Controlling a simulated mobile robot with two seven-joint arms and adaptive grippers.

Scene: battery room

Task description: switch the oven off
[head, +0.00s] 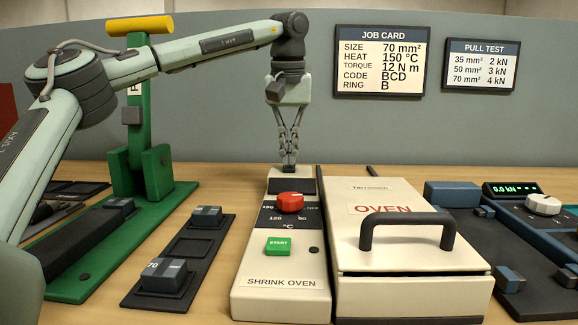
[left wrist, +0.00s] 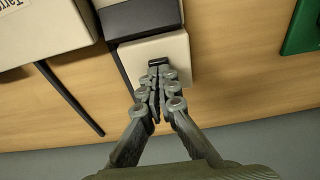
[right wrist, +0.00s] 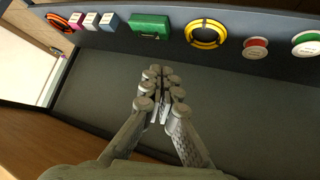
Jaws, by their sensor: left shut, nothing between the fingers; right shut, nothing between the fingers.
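The shrink oven has a cream control panel (head: 283,298) with a red knob (head: 290,203) on a black temperature dial and a green START button (head: 279,245). I cannot read the knob's setting surely. The oven box (head: 390,190) beside it has its lid down and a black handle. A small black switch-like part (left wrist: 158,62) sits on the panel's back end in the left wrist view. My left gripper (head: 289,168) is shut and empty, pointing down there, its tips at or just over that part; contact is unclear. My right gripper (right wrist: 161,75) is shut and empty, outside the head view.
A green press (head: 140,120) with a yellow handle stands left. A dark tray (head: 195,245) with grey dies lies between it and the oven. A pull tester (head: 545,205) is at right. A job card (head: 380,60) hangs behind.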

